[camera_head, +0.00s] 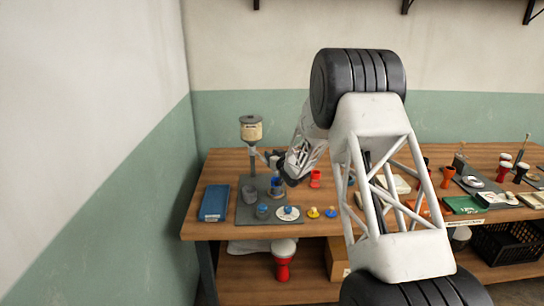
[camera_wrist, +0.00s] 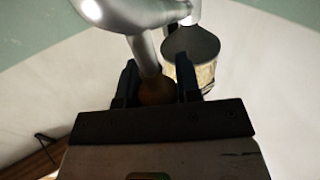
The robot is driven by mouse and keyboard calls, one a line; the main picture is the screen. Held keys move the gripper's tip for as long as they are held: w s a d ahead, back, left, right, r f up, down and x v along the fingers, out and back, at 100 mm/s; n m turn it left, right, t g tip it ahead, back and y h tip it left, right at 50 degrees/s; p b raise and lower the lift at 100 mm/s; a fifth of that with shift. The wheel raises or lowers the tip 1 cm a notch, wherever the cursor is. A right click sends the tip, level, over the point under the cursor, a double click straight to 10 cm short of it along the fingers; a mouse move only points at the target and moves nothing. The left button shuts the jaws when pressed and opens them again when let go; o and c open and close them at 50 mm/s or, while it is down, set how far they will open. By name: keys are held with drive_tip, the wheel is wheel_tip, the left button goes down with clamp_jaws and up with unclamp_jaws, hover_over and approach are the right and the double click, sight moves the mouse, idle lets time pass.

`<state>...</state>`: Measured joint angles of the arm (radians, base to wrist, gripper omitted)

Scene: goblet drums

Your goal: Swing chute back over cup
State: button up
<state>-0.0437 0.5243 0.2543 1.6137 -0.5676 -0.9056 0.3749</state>
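A cream, labelled hopper (camera_head: 250,130) stands on a grey post over a dark grey base at the table's left. A metal chute tube leads from it toward my gripper (camera_head: 276,163). In the wrist view the shiny chute (camera_wrist: 150,15) crosses the top, and a rod runs down from it to a brown knob (camera_wrist: 157,90). The fingers of my gripper (camera_wrist: 159,80) lie on both sides of the knob and appear to touch it. The hopper (camera_wrist: 193,50) shows behind the right finger. A blue cup (camera_head: 277,187) stands below my gripper. The chute's mouth is hidden.
A grey cup (camera_head: 249,194) and a blue-topped item (camera_head: 262,211) stand on the base. A white disc (camera_head: 288,213) lies near the front edge. A blue book (camera_head: 214,203) lies at left, and a red goblet drum (camera_head: 316,178) stands at right. My arm hides the table's middle.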

clamp_jaws()
drive_tip(key=shift+s+a+h, duration=0.15)
drive_tip(key=shift+h, duration=0.15)
drive_tip(key=s+a+m+h, duration=0.3)
drive_tip(key=a+m+h, duration=0.6)
drive_tip(key=h, duration=0.5)
drive_tip(key=shift+s+a+m+t+h, duration=0.15)
drive_tip(key=shift+s+m+t+h, duration=0.2)
drive_tip(key=shift+m, duration=0.25)
drive_tip(key=o, duration=0.5)
unclamp_jaws()
drive_tip(key=shift+o, duration=0.2)
